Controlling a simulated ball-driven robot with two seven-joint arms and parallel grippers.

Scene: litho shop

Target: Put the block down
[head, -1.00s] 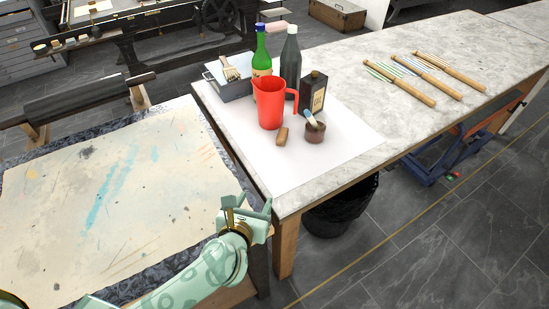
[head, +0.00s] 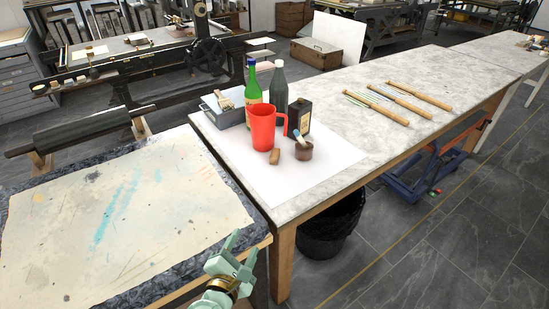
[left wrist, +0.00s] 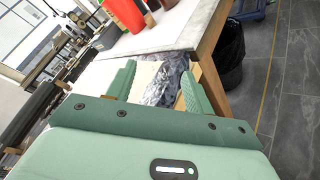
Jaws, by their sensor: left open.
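The small brown block (head: 274,157) lies on the white paper sheet (head: 285,184) on the marble-topped table, just in front of the red jug (head: 263,128). A small brown pot (head: 303,150) with a brush in it stands to its right. My left gripper (head: 242,250) is open and empty, low in the head view, near the gap between the two tables and well apart from the block. Its open fingers also show in the left wrist view (left wrist: 157,76). My right gripper is not in view.
Wooden-handled tools (head: 402,103) lie farther right. A black bin (head: 325,238) stands below. The paper's front part is clear.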

